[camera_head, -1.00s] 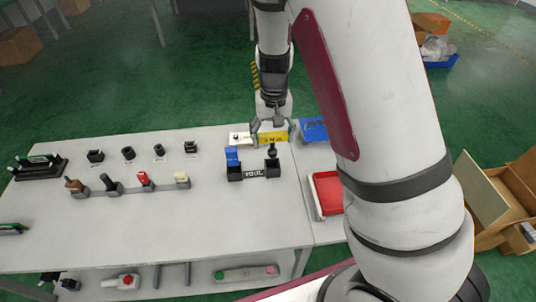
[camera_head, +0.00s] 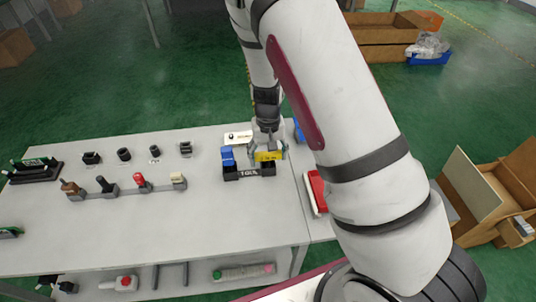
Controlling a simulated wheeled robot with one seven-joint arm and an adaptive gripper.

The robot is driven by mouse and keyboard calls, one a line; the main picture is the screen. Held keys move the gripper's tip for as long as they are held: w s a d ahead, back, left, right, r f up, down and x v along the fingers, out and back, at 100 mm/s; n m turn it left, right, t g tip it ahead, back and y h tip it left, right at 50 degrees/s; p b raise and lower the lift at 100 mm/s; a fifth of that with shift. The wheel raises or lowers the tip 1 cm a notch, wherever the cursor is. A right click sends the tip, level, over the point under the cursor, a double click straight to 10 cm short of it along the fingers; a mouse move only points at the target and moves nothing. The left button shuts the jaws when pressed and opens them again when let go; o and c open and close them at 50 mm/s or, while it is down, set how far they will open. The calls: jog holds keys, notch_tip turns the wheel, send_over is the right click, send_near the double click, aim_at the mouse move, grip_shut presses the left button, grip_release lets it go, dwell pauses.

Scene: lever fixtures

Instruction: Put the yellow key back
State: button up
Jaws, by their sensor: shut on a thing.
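My gripper (camera_head: 267,149) is shut on the yellow key (camera_head: 269,156), which has dark markings on its front. The key is over the right end of the black holder marked TOOL (camera_head: 248,173). It hides that end, so I cannot tell whether it touches the holder or is above it. A blue key (camera_head: 227,155) stands upright in the left end of the holder.
A white box (camera_head: 238,137) lies behind the holder. A row of levers (camera_head: 140,180) and several small black fixtures (camera_head: 124,154) stand to the left. A red tray (camera_head: 316,190) is at the right, partly behind my arm. The front tabletop is clear.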

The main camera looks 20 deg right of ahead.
jog(key=o, duration=1.6)
jog(key=shift+f, duration=0.1)
jog(key=shift+c, duration=0.2)
jog(key=s+a+r+n+t+y, duration=0.1)
jog(key=s+r, duration=0.4)
jog(key=r, duration=0.9)
jog(key=s+r+t+y, duration=0.1)
jog(key=s+r, duration=0.3)
jog(key=r, duration=0.9)
jog(key=s+r+t+h, duration=0.1)
jog(key=s+r, duration=0.3)
jog(key=s, duration=0.3)
jog(key=s+d+r+n+t+h, duration=0.1)
jog(key=s+r+t, duration=0.1)
jog(key=s, duration=0.5)
jog(key=shift+v, duration=1)
jog(key=shift+d, duration=0.1)
